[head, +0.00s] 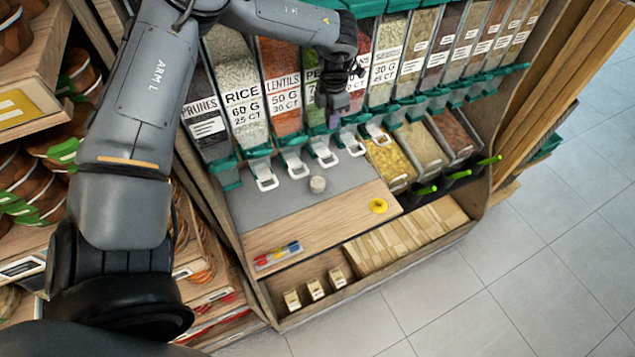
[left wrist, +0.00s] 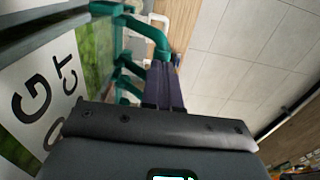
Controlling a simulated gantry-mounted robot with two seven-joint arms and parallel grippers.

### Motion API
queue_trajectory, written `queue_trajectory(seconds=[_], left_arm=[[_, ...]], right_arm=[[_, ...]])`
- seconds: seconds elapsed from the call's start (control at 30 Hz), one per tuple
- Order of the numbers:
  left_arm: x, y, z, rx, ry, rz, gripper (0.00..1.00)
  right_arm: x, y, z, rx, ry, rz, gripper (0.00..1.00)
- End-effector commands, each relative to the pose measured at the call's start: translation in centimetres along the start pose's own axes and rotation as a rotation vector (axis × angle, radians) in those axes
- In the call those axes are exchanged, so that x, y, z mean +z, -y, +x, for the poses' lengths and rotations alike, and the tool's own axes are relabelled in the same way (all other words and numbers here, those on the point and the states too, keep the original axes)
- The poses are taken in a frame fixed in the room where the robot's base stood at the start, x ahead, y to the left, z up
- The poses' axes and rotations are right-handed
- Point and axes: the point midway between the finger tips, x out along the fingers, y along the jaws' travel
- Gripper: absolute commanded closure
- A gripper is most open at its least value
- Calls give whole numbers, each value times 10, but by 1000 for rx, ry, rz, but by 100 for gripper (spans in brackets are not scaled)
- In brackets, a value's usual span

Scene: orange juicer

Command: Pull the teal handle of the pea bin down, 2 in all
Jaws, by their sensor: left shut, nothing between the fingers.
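The pea bin (head: 312,88), with green contents and a label starting "PE", stands between the lentils bin and another bin in the head view. My left arm hides part of it. My left gripper (head: 338,112) is shut and empty, with its purple fingers pointing down in front of the bin's lower part. In the left wrist view the shut fingers (left wrist: 163,68) end close to a curved teal handle (left wrist: 150,32); I cannot tell whether they touch it. A bin with a printed label and green contents (left wrist: 92,45) is at the left there. My right gripper is not in view.
A row of bins, including rice (head: 240,95) and lentils (head: 280,88), has teal fittings and white spouts (head: 323,150) below. A yellow disc (head: 378,205) lies on the wooden ledge. Open tiled floor (head: 500,270) is at the right.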

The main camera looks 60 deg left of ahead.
Motion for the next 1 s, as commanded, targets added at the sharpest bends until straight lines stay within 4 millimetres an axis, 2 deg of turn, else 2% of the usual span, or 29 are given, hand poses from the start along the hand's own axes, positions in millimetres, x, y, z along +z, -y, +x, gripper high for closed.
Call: queue_trajectory(seconds=[0.07, 0.37, 1.0], left_arm=[[0, 0, 7, 0, -1, 0, 100], [-1, 0, 10, 1, -2, -1, 100], [-2, 6, 41, 4, -3, -3, 100]], right_arm=[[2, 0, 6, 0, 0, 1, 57], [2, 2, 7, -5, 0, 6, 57], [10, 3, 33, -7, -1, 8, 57]])
